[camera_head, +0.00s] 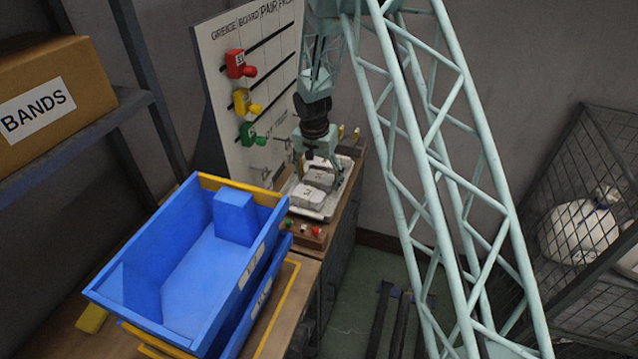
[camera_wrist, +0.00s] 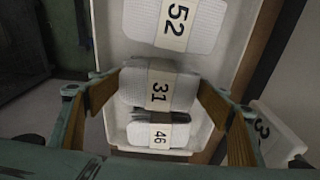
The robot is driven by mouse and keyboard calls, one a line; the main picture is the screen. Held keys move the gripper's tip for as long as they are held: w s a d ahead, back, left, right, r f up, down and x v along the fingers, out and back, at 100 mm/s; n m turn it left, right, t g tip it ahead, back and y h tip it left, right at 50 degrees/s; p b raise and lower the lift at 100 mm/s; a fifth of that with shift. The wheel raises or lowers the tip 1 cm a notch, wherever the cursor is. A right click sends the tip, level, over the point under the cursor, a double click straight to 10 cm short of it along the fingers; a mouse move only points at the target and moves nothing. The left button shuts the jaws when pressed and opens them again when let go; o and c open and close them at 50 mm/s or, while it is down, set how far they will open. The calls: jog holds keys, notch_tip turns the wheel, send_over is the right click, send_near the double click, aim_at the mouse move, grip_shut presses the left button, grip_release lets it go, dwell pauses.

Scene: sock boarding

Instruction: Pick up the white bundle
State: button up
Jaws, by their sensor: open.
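White bundles with numbered paper bands lie in a row in a white tray (camera_head: 332,203). In the wrist view the bundle marked 52 (camera_wrist: 205,22) is at the top, the bundle marked 31 (camera_wrist: 133,88) in the middle, and the bundle marked 46 (camera_wrist: 178,135) at the bottom. The 46 bundle shows a dark patch along its upper edge. My gripper (camera_wrist: 158,86) is open, with one finger on each side of the 31 bundle. I cannot tell whether the fingers touch it. In the head view my gripper (camera_head: 319,172) hangs over the tray from above, partly hiding the bundles.
Blue bins (camera_head: 190,275) stand on the bench in front of the tray. A small button box (camera_head: 304,235) sits between them. A white board (camera_head: 225,55) with red, yellow and green sliders stands left of my gripper. A wire cage (camera_head: 585,225) is at the right.

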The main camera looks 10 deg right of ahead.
aim_at(319, 176)
dwell(0.3)
jog(key=c, duration=0.7)
jog(key=shift+o, duration=0.2)
jog(key=shift+r, duration=0.1)
notch_tip(319, 176, up, 18)
jog(key=p, duration=0.1)
dwell(0.3)
dwell(0.6)
